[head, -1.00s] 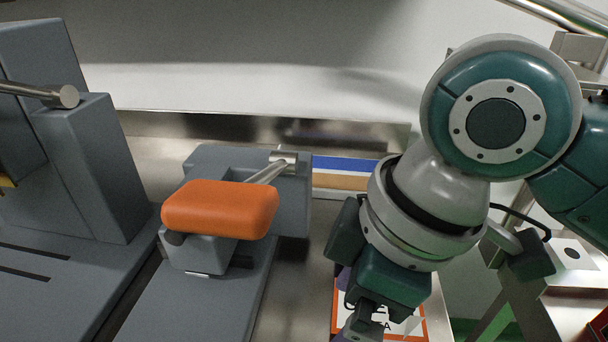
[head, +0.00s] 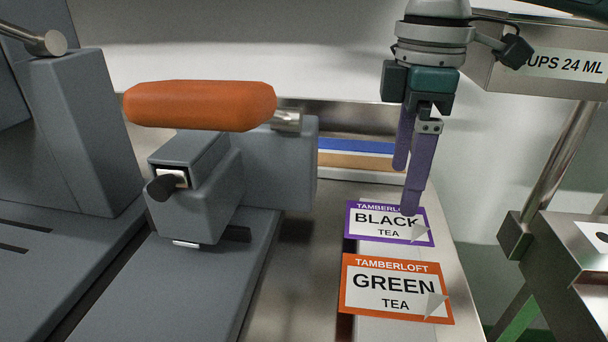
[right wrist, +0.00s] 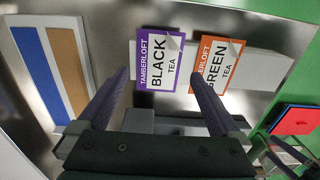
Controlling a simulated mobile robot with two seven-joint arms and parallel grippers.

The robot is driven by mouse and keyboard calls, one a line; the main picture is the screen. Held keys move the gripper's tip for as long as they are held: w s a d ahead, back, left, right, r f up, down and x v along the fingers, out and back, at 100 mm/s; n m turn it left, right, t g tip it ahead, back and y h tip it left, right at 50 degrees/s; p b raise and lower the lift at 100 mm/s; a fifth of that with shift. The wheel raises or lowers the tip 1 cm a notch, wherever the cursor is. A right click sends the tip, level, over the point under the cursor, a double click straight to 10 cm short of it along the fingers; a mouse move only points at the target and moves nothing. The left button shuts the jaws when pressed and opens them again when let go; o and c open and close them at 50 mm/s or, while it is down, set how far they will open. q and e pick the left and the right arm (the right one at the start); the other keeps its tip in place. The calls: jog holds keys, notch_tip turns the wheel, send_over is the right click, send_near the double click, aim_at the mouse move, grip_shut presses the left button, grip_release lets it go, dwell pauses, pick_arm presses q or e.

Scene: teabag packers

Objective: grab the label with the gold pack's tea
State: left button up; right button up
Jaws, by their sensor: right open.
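The purple-bordered BLACK TEA label (head: 374,232) lies on a pale strip by the table's right edge. The orange-bordered GREEN TEA label (head: 385,305) lies nearer, just in front of it. Each has a curled corner. My right gripper (head: 406,188) is open and empty, with purple fingers pointing down above the far end of the black tea label. In the right wrist view the black tea label (right wrist: 158,75) shows between its fingers, and the green tea label (right wrist: 213,60) is beside the right finger. No pack of tea marked gold can be made out. My left gripper is not in view.
A grey press-like machine with an orange handle (head: 200,105) stands left of the labels. A blue strip (head: 355,145) and a tan strip (head: 355,160) lie behind them.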

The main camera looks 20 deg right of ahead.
aim_at(395, 222)
notch_tip(395, 222, down, 6)
jog(key=shift+r+b, duration=0.25)
jog(key=shift+b, duration=0.1)
jog(key=c, duration=0.9)
